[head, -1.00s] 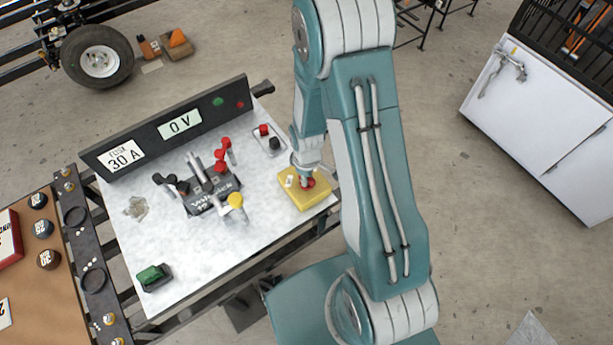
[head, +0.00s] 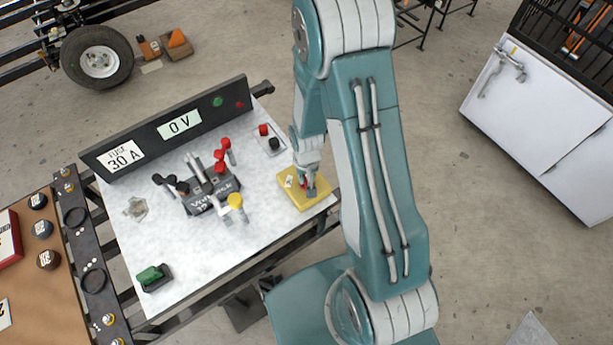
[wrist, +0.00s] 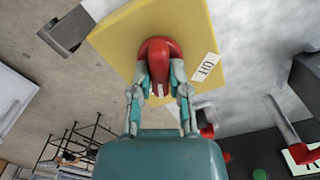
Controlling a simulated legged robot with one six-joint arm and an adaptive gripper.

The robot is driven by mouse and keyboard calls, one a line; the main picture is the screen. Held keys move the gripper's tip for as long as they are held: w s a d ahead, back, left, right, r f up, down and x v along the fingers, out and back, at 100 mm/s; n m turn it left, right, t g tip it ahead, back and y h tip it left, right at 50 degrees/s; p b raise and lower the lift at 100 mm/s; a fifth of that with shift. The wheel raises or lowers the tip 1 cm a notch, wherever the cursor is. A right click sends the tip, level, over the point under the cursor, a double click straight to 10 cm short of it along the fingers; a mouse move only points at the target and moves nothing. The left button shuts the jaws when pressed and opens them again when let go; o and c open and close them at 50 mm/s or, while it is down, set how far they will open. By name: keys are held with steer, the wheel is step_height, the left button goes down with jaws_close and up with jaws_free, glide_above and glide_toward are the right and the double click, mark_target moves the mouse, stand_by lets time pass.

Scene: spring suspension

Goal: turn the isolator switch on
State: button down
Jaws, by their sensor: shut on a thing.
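The isolator switch is a yellow box (head: 291,199) with a red knob, on the right end of the white bench top. In the wrist view its yellow face (wrist: 118,50) fills the upper middle, with the red knob (wrist: 158,50) standing out from it. My gripper (wrist: 160,80) has one finger on each side of the knob and is shut on it. A pale mark shows on the knob's near end. A small white label (wrist: 206,67) sits to the right of the knob; its lettering is hard to read. In the head view my gripper (head: 308,183) partly hides the knob.
A black panel (head: 105,157) along the bench's back carries a "0 V" display (head: 180,124), a "30 A" label and green and red lamps. A dark battery-like block (head: 203,203) with clamps stands mid-bench. Red and black terminals (head: 270,138) sit behind the switch. A green-topped block (head: 152,278) lies front left.

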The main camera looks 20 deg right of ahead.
mark_target(306, 178)
steer(key=shift+m, duration=2)
steer(key=c, duration=0.6)
jaws_free()
steer(key=shift+a, duration=0.1)
steer(key=shift+r, duration=0.1)
steer(key=shift+r, duration=0.35)
step_height(306, 178, up, 11)
